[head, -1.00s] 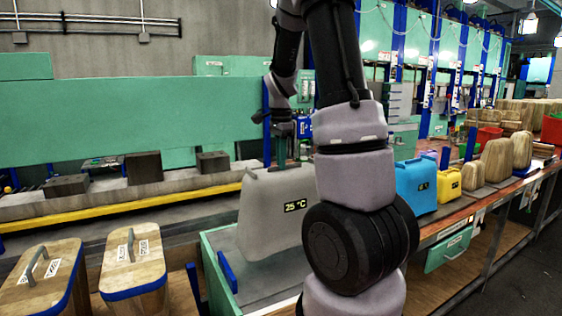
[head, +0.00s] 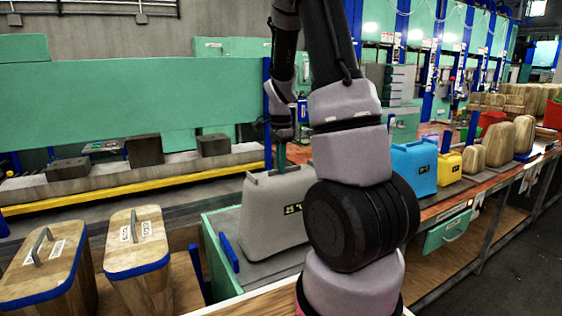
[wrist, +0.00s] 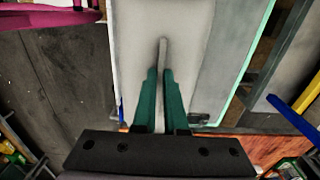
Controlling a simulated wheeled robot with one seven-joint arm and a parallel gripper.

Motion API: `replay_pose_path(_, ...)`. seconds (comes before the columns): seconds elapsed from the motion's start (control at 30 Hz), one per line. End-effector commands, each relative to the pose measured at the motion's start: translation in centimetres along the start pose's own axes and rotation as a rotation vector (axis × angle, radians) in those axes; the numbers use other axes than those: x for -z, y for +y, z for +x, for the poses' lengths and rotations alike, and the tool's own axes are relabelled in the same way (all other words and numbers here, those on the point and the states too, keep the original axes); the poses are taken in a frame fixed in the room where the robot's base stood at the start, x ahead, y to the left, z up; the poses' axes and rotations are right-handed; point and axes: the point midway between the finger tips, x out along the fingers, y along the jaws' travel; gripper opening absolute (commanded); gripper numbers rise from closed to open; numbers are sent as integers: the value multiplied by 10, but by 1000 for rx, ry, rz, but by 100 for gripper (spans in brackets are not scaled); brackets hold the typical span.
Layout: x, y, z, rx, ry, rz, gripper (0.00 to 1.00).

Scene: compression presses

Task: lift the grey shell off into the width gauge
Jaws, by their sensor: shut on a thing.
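The grey shell (head: 262,222) is a tapered box with a small dark display, partly hidden behind my arm in the head view. It stands upright inside a green-walled, grey-floored bay (head: 212,248) that seems to be the width gauge; I cannot tell whether its underside touches the floor. My gripper (head: 281,165) is over the shell's top, shut on its handle. In the wrist view, the green fingers (wrist: 163,112) close on the grey bar that rises from the pale shell top (wrist: 190,30).
Two lidded wooden boxes (head: 138,238) stand at the left. A blue container (head: 413,168) and a yellow one (head: 449,168) stand right of my arm, with wooden blocks (head: 497,143) beyond. A blue upright piece (head: 228,253) is at the bay's left side.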

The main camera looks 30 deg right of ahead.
Motion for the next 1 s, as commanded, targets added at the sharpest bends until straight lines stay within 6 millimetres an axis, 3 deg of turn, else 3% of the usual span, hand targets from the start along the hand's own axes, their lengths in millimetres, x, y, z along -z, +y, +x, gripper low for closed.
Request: replay_pose_path(1.0, 0, 0, 10, 0, 0, -1, 0)
